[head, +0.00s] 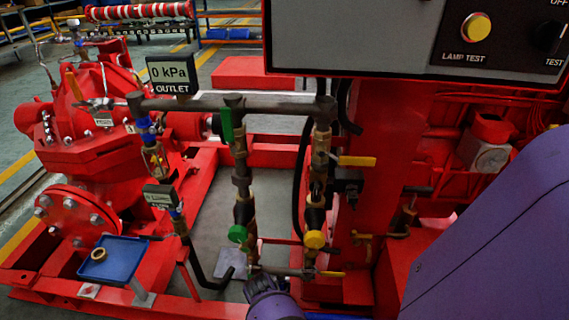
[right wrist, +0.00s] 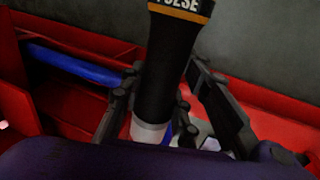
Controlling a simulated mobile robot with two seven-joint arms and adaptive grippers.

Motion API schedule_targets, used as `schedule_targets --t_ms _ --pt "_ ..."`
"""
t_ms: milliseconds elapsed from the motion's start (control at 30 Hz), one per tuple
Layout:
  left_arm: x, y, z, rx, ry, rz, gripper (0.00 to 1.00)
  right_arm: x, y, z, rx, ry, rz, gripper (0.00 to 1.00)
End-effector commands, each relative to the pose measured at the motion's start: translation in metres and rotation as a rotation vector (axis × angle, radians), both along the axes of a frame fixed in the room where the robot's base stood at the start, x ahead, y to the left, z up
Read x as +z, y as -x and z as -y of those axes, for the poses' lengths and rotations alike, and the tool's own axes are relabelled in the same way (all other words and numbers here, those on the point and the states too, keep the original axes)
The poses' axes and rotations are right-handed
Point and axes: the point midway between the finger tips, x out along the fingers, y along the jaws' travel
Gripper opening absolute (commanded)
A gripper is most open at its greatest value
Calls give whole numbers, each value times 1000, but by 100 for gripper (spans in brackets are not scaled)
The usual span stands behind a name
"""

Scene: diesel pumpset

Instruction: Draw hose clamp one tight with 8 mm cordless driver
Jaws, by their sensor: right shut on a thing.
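In the right wrist view my right gripper (right wrist: 160,105) is shut on a black cylindrical tool (right wrist: 170,65). The tool has an orange band and lettering ending in "ULSE" near its top, and white and blue parts at its lower end. It looks like the cordless driver, but its size marking and bit cannot be read. A black hose (head: 301,175) runs down behind the pipework in the head view, and another black hose (head: 207,278) curves near the floor. I cannot make out hose clamp one in either view. My left gripper is not in view.
Pipework with a green lever (head: 226,124) and a yellow lever (head: 357,161) stands mid-view. A grey control panel (head: 350,40) hangs above. A blue tray (head: 122,262) holding a brass-coloured ring (head: 99,254) is at lower left. A red pump (head: 85,140) stands behind it.

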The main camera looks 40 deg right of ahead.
Motion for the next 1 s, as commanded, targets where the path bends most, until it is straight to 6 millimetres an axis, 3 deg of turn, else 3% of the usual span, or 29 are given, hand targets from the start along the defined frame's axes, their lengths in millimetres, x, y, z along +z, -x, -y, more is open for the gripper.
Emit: schedule_targets --t_ms 33,333,1000 --pt "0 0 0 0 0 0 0 4 -8 5 5 10 16 0" --pt "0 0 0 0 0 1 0 5 -8 5 5 12 17 0" --pt "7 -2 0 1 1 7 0 5 -1 -4 6 8 14 0"
